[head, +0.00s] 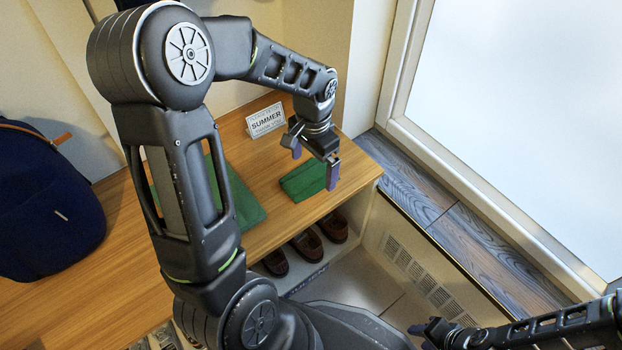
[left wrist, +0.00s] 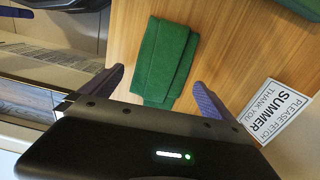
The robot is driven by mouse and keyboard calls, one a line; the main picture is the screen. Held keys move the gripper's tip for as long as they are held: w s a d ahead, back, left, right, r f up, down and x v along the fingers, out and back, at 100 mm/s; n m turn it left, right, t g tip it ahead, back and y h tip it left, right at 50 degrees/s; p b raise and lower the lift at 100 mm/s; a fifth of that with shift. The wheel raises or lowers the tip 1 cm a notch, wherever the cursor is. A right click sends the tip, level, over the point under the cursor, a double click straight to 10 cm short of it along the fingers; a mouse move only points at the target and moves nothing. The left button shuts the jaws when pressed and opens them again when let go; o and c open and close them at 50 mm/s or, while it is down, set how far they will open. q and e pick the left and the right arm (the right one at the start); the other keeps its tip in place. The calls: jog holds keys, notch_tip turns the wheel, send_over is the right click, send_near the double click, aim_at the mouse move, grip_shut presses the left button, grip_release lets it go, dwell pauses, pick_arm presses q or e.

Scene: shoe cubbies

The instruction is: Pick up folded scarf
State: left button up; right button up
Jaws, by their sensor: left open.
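The folded scarf is a green folded cloth (head: 300,182) lying on the wooden bench top near its right end. It also shows in the left wrist view (left wrist: 165,60), upper middle, lying flat with visible layered folds. My left gripper (head: 312,162) is open above the scarf, its two purple-grey fingers apart. In the left wrist view the left gripper (left wrist: 150,93) has one finger on either side of the scarf's near end, with nothing held. My right gripper (head: 428,332) is low at the right, away from the bench, and its jaw opening is unclear.
A white sign reading SUMMER (head: 266,119) stands behind the scarf; it also shows in the wrist view (left wrist: 277,113). A larger flat green cloth (head: 242,203) lies left, partly behind my arm. A navy bag (head: 45,210) sits far left. Brown shoes (head: 307,244) are in cubbies below.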

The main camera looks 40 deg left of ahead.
pick_arm(q)
jog(key=shift+f, duration=0.8)
jog(key=c, duration=1.2)
